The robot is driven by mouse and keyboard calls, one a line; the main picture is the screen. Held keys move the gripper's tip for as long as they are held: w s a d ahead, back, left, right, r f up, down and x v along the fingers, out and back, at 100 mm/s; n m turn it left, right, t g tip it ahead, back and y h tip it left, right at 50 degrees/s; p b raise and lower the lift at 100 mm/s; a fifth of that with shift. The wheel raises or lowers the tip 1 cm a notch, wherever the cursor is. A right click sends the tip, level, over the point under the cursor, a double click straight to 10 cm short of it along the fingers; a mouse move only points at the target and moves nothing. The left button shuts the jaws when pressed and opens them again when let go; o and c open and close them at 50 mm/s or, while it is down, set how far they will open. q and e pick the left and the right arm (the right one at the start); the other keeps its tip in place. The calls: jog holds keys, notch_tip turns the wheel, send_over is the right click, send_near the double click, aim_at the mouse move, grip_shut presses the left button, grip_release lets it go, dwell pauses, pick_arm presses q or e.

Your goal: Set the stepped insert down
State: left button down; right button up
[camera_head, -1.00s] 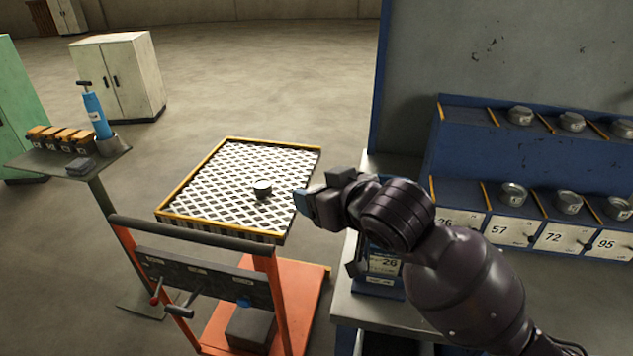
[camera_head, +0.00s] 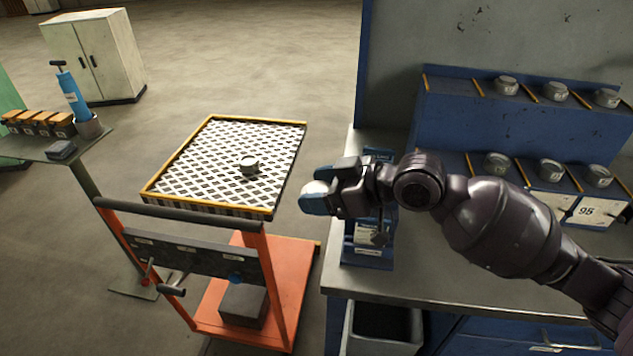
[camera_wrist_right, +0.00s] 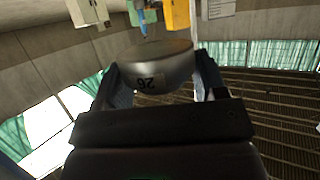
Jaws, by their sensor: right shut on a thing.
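My right gripper (camera_head: 318,197) is shut on a round grey metal insert (camera_wrist_right: 162,68). In the right wrist view the insert sits between the two fingers, with a number that looks like 26 upside down on its side. In the head view the gripper is in the air between the lattice-topped cart and the bench, and the fingers mostly hide the insert. A second round insert (camera_head: 249,165) stands on the lattice tray (camera_head: 176,165) of the orange cart, left of my gripper. My left gripper is not in view.
A blue stand (camera_head: 367,252) is on the grey bench (camera_head: 470,276) below my right wrist. Blue racks (camera_head: 490,128) with several inserts are at the right. A small side table (camera_head: 40,148) with a blue pump bottle (camera_head: 72,93) is at the left. Most of the tray is bare.

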jog(key=shift+s+d+f+n+g+y, duration=0.1)
jog(key=shift+d+f+n+g+y, duration=0.1)
jog(key=shift+f+n+g, duration=0.35)
jog(key=shift+s+d+f+n+g+y, duration=0.2)
jog(key=shift+f+n+g, duration=0.1)
jog(key=shift+n+g, duration=0.5)
jog(key=shift+s+d+f+n+g+y, duration=0.1)
jog(key=shift+d+f+n+g+y, duration=0.1)
jog(key=shift+f+n+g, duration=0.35)
jog(key=shift+r+g, duration=0.15)
jog(key=shift+g, duration=0.15)
jog(key=shift+w+d+f+m+t, duration=0.15)
jog(key=shift+d+f+m+t, duration=0.1)
jog(key=shift+f+m+t, duration=0.5)
jog(key=w+d+r+m+t+h, duration=0.2)
jog(key=w+d+m+t+h, duration=0.1)
jog(key=d+m+t+h, duration=0.95)
jog(key=s+d+f+m+g, duration=0.1)
jog(key=s+d+f+m, duration=0.1)
jog(key=f, duration=0.4)
jog(key=shift+s+d+m+h, duration=0.15)
jog(key=shift+s+m+h, duration=0.35)
jog(key=shift+s, duration=0.9)
